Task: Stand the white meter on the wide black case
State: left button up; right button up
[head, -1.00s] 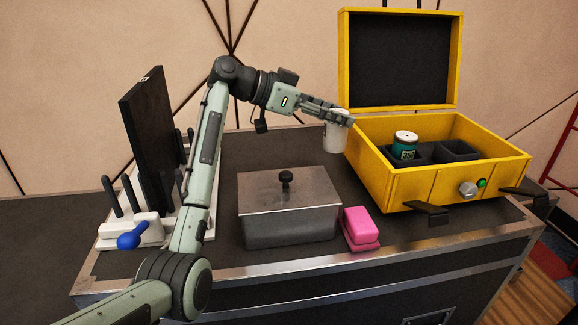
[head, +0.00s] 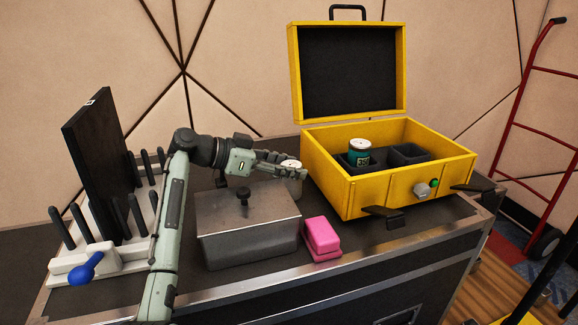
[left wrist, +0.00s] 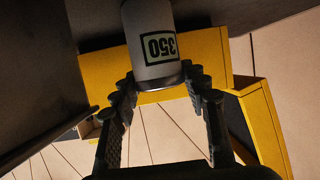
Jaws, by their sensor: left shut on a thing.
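The white meter (head: 292,187) is a white cylinder with a pale top. In the left wrist view the white meter (left wrist: 155,45) shows a label reading 350, upside down in that picture. My left gripper (head: 295,172) is shut on it, fingers around its sides, between the lidded box and the yellow case. The wide black case (head: 375,245) has metal edges and a dark top that carries the other things. The meter is low over this top; I cannot tell whether its base touches. My right gripper is not in view.
A grey lidded box (head: 250,235) with a black knob stands just in front of the meter. A pink block (head: 321,236) lies to its right. The open yellow case (head: 385,190) holds a teal-and-white cylinder (head: 359,155). A white rack (head: 135,225) stands at left.

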pick_arm(q)
jog(key=o, duration=1)
jog(key=shift+f, duration=0.1)
jog(key=shift+v, duration=3.8)
